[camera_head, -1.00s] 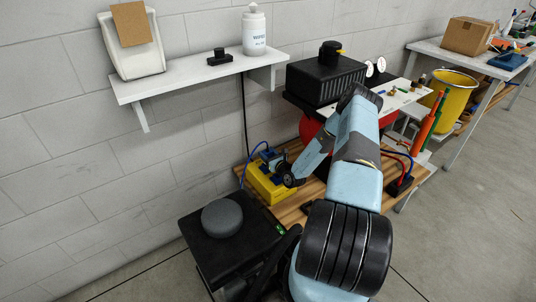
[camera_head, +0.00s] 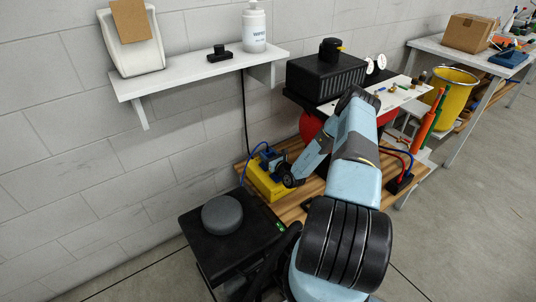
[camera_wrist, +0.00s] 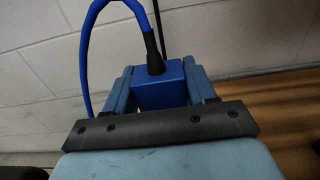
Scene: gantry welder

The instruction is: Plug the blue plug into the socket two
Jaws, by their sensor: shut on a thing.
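The blue plug (camera_wrist: 160,92) fills the middle of the wrist view, with a blue cable rising from its black collar and looping to the left. My gripper (camera_wrist: 158,85) is shut on it, one finger on each side. In the head view my gripper (camera_head: 272,158) is at the yellow box (camera_head: 266,187) on the wooden table, and the blue cable (camera_head: 247,160) arcs to its left. My gripper and arm hide part of the box. I cannot make out socket two, nor whether the plug is in a socket or above it.
The wooden table (camera_head: 291,209) also bears a black block (camera_head: 399,184) with red and blue cables at right. A black machine (camera_head: 326,78) stands behind my arm. A white shelf (camera_head: 200,72) hangs on the wall above. Wall is close behind the yellow box.

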